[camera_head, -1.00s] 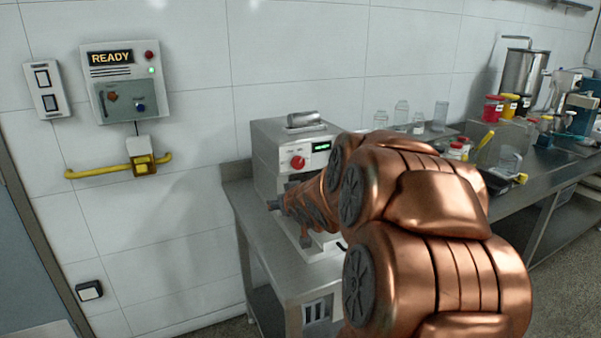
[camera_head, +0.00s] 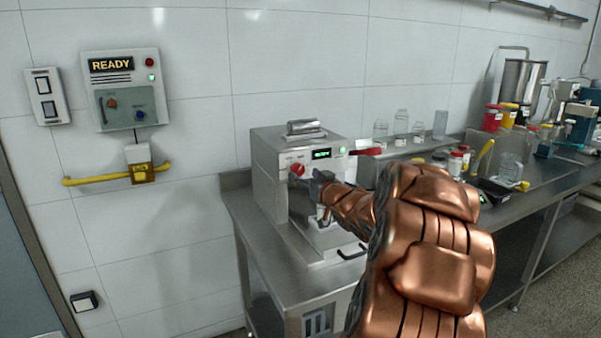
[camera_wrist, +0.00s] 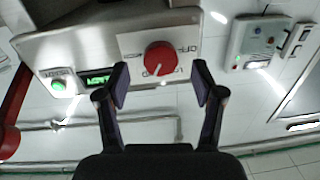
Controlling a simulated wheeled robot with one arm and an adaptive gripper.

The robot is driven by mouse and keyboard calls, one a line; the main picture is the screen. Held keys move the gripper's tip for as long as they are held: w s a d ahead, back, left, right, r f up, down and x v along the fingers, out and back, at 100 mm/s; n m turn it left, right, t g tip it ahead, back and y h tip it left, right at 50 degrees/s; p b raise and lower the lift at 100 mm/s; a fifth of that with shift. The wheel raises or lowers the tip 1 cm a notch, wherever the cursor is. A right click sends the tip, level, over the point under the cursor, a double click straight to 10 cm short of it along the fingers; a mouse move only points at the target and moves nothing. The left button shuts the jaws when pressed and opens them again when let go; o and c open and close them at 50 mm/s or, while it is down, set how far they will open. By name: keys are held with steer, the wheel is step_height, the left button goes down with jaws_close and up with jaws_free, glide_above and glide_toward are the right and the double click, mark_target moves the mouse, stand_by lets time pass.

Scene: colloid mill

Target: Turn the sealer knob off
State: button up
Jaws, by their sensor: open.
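The sealer (camera_head: 270,165) is a steel box machine on the steel table, with a green-lit display (camera_head: 321,154) on its front. Its red round knob (camera_head: 297,170) sits on the left of the front panel. In the wrist view the red knob (camera_wrist: 161,58) shows a white pointer mark on a white plate with lettering. My gripper (camera_head: 312,180) is just in front of the panel, close to the knob. In the wrist view my gripper (camera_wrist: 161,84) is open, its two fingers apart, with the knob beyond and between the fingertips. I cannot tell whether they touch it.
A red lever handle (camera_head: 365,152) sticks out at the machine's right. A wall panel reading READY (camera_head: 112,66) and a yellow rail (camera_head: 95,180) are at left. Jars (camera_head: 402,120) and containers stand on the counter at right.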

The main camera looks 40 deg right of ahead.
mark_target(299, 171)
steer(key=shift+x, duration=1.65)
steer(key=c, duration=1.1)
steer(key=shift+c, duration=0.2)
